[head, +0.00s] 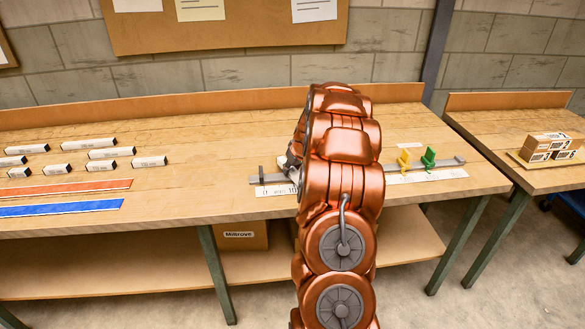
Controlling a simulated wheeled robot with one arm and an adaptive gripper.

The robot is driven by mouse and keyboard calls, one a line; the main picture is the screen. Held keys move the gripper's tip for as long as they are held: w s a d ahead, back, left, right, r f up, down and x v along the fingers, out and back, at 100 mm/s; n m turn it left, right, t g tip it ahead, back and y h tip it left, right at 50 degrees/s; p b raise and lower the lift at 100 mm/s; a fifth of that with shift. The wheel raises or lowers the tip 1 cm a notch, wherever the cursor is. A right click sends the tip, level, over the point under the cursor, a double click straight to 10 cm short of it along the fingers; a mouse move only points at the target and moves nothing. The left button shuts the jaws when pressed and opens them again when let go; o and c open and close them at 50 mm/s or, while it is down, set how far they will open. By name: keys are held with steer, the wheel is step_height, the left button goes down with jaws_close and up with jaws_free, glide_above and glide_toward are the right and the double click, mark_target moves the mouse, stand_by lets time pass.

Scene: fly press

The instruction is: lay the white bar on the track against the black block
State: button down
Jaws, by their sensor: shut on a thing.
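The track (408,168) is a grey rail along the front of the bench, and my arm hides its middle. Its left end (262,180) shows to the left of my arm. My gripper (291,163) is at the track beside that left end. Only a small grey and white patch of it shows past my copper arm. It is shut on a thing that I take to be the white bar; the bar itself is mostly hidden. I cannot make out the black block. A yellow piece (404,158) and a green piece (429,158) stand on the track to the right.
Several white bars with dark ends (88,143) lie at the left of the bench, behind a red strip (72,190) and a blue strip (60,208). Small boxes (548,146) stand on the right table. Bare bench lies between the bars and the track.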

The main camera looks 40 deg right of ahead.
steer(key=shift+f, duration=0.3)
steer(key=c, duration=0.8)
jaws_free()
steer(key=v, duration=1.2)
